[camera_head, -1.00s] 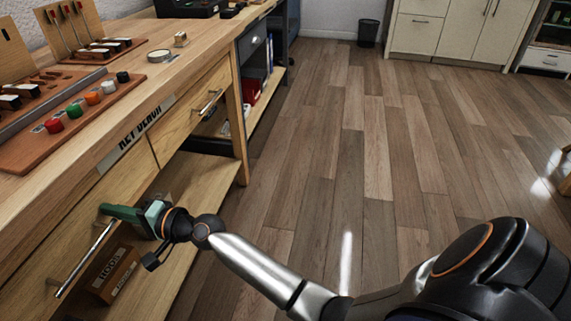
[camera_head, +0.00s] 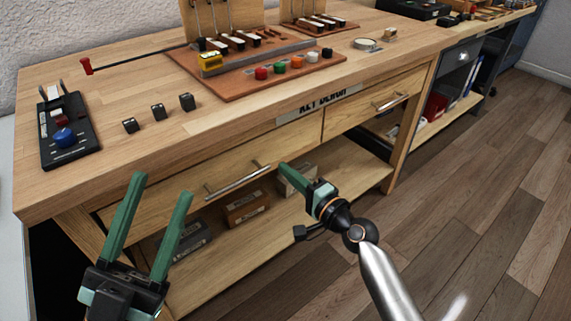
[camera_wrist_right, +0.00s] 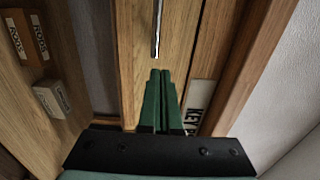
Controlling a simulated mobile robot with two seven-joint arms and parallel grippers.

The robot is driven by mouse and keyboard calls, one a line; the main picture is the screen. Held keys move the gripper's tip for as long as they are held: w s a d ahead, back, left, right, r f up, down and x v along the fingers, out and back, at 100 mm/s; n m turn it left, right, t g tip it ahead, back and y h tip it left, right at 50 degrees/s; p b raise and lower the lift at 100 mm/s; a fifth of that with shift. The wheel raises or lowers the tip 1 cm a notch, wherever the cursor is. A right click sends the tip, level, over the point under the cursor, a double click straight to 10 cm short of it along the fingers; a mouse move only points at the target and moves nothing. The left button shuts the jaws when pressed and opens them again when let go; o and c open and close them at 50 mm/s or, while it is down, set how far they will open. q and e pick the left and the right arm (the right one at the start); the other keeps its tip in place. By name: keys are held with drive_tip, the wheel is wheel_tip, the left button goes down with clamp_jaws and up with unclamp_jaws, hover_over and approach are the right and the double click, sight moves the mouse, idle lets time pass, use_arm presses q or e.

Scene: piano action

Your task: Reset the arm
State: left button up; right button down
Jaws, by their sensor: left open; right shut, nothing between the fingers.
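My left gripper (camera_head: 162,187) is open and empty, its two green fingers standing apart in front of the bench's left end. My right gripper (camera_head: 284,168) is shut with nothing between its green fingers. In the head view it is in front of the bench, near the right end of the left drawer's handle (camera_head: 238,181). In the right wrist view the shut fingers (camera_wrist_right: 160,75) point towards a metal handle (camera_wrist_right: 157,30).
The wooden bench (camera_head: 200,130) has two closed drawers. A black device with a blue knob (camera_head: 65,138) and a reddish-brown tray with coloured pieces (camera_head: 235,85) are on top. Labelled boxes (camera_head: 246,207) are on the lower shelf. Floor (camera_head: 480,190) at right is clear.

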drive_tip(key=v, duration=0.8)
drive_tip(key=shift+p, duration=0.35)
